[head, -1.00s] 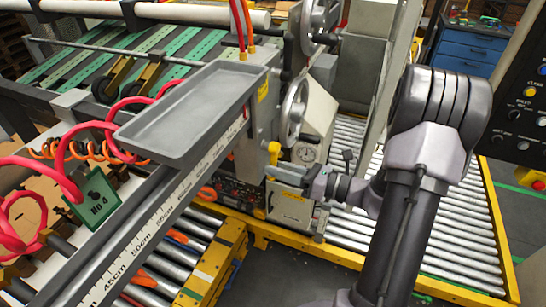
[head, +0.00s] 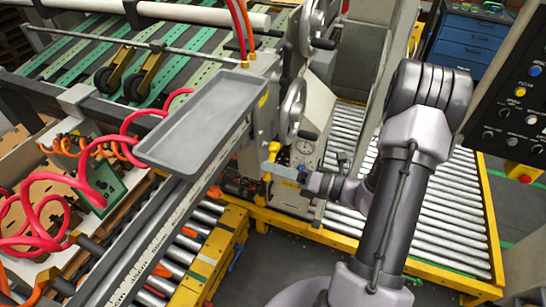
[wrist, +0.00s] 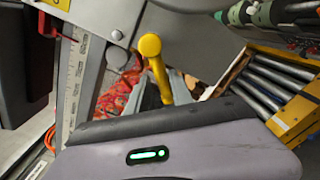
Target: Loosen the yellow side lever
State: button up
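The yellow side lever (head: 267,159) is on the side of the grey machine, below the flat grey tray, in the head view. In the wrist view the lever (wrist: 153,58) stands near the middle with its rounded knob up and its shaft tilted. My gripper (head: 275,169) is at the lever's lower part in the head view, close beside it or touching; I cannot tell which.
A grey tray (head: 203,118) and a ruler rail (head: 150,232) lie left of the lever. A white machine block with a dial (head: 306,147) stands just behind my wrist. Yellow-framed roller conveyors (head: 440,215) are to the right and below. Red coiled hoses (head: 60,195) hang at left.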

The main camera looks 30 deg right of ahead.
jog(key=s+d+r+m+p, duration=0.2)
jog(key=s+d+m+p, duration=0.2)
jog(key=s+m+p, duration=0.2)
jog(key=shift+s+d+r+p, duration=0.3)
jog(key=shift+s+r+p, duration=0.05)
jog(key=shift+s+p, duration=0.6)
dwell(0.7)
